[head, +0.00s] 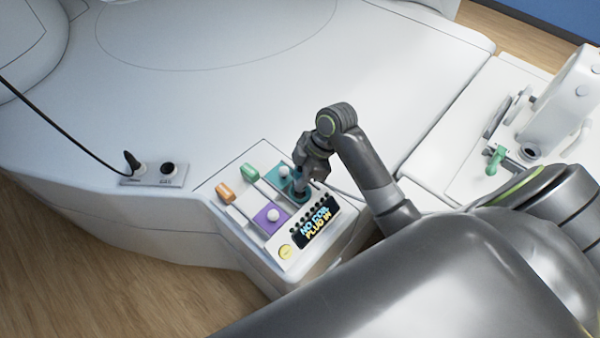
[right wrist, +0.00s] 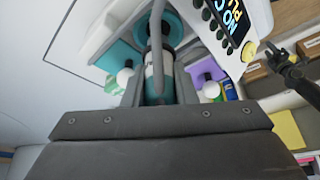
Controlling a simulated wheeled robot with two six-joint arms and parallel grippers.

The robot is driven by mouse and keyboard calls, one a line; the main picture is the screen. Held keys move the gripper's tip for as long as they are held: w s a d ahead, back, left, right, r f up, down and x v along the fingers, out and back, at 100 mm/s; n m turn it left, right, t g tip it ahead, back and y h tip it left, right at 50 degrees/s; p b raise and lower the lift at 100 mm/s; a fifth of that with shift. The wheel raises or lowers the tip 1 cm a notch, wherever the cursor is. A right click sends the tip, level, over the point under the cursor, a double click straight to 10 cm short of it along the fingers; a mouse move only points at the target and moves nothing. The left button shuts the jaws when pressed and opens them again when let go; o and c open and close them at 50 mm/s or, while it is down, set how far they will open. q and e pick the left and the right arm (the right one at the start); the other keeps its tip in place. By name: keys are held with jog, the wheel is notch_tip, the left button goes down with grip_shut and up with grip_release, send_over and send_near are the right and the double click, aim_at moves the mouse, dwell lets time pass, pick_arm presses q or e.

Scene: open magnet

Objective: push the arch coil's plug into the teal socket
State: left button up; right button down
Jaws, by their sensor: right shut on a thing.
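My right gripper (head: 301,190) is over the teal socket (head: 290,187) on the white panel, pointing down. It is shut on the coil's plug (right wrist: 158,68), a grey and white body with a teal band. A grey cable (right wrist: 156,30) runs along the plug in the right wrist view. The teal ring of the socket (right wrist: 176,30) shows just beyond the plug, in line with it. The fingers hide much of the plug, and I cannot tell how far it is in. A dark gripper (right wrist: 288,66), seemingly my left one, is small at the right wrist view's edge.
The panel's display (head: 317,228) reads "NO COIL PLUG IN". A socket plate (head: 155,174) with a black cable lies left. The bed top is clear.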

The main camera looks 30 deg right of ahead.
jog(key=shift+f+b, duration=0.75)
jog(key=shift+f, duration=1.1)
dwell(0.3)
jog(key=c, duration=1.1)
grip_release()
jog(key=shift+r, duration=0.1)
jog(key=v, duration=1.7)
jog(key=shift+r, duration=0.2)
jog(key=shift+a, duration=0.1)
